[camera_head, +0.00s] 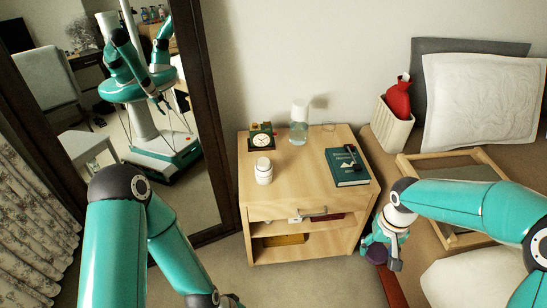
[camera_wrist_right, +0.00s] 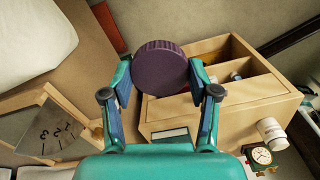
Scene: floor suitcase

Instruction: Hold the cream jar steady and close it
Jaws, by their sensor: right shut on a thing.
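A dark purple round lid (camera_wrist_right: 161,68) with a ridged edge sits between the fingers of my right gripper (camera_wrist_right: 161,80). The right gripper is shut on it. In the head view the right gripper (camera_head: 381,255) hangs beside the nightstand's right side, with the purple lid (camera_head: 376,254) low in it. A small white jar (camera_head: 264,171) stands upright on the nightstand top, apart from the gripper; it also shows in the wrist view (camera_wrist_right: 276,129). I cannot tell whether this is the cream jar. My left arm reaches down past the bottom edge, and its gripper is out of view.
The wooden nightstand (camera_head: 300,183) also bears a clock (camera_head: 261,141), a glass bottle (camera_head: 299,125) and a green book (camera_head: 347,167). A mirror (camera_head: 190,110) stands at the left.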

